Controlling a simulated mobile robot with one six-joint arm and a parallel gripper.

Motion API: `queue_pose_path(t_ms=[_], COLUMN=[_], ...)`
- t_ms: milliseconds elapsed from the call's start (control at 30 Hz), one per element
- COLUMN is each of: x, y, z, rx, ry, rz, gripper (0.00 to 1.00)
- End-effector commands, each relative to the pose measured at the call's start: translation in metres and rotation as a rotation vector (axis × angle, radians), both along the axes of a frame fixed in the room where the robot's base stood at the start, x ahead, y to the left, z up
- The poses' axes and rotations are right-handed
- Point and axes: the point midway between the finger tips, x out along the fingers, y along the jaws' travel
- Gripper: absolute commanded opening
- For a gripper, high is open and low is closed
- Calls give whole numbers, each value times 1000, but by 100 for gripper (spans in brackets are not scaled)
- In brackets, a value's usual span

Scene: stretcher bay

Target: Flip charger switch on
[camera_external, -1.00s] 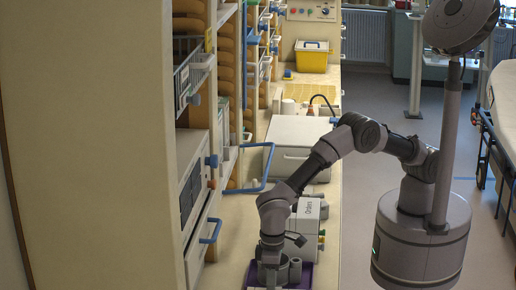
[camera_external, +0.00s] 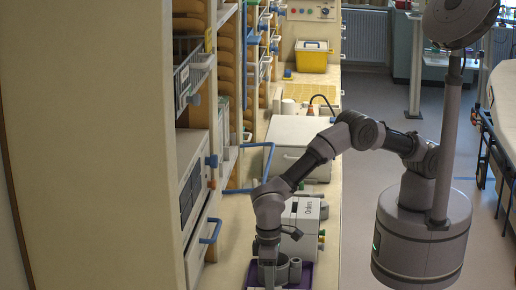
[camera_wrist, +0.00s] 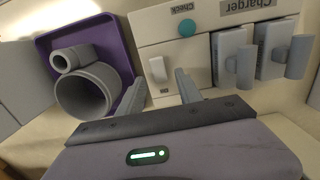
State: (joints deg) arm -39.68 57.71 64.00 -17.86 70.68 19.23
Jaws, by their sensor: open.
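The charger (camera_wrist: 207,12) is a cream unit with a label reading "Charger" upside down in the wrist view. A pale switch (camera_wrist: 158,69) sits on its face, beside a teal round button (camera_wrist: 187,27) labelled "Check". My gripper (camera_wrist: 158,90) is open, with one finger on either side of the switch's line, just below it in the picture. I cannot tell whether a finger touches the charger. In the external view my wrist is low over the counter, and the fingertips are not clearly visible.
A purple tray (camera_wrist: 47,46) holding grey cylinders (camera_wrist: 84,91) lies left of the charger in the wrist view. Two grey blocks with knobs (camera_wrist: 230,55) stand on the charger's right. In the external view a blue-handled open door (camera_external: 268,160) juts over the counter.

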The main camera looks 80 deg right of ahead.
Motion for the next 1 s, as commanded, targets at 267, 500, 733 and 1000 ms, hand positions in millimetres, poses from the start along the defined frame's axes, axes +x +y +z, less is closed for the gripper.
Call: queue_pose_path(t_ms=[267,500,733,1000], x=[5,6,6,6], y=[1,0,0,0], z=[97,149,158,157], rx=[3,2,0,1], ry=[-4,-1,0,0], rz=[-1,-2,-1,-1], gripper=[42,42,42,42])
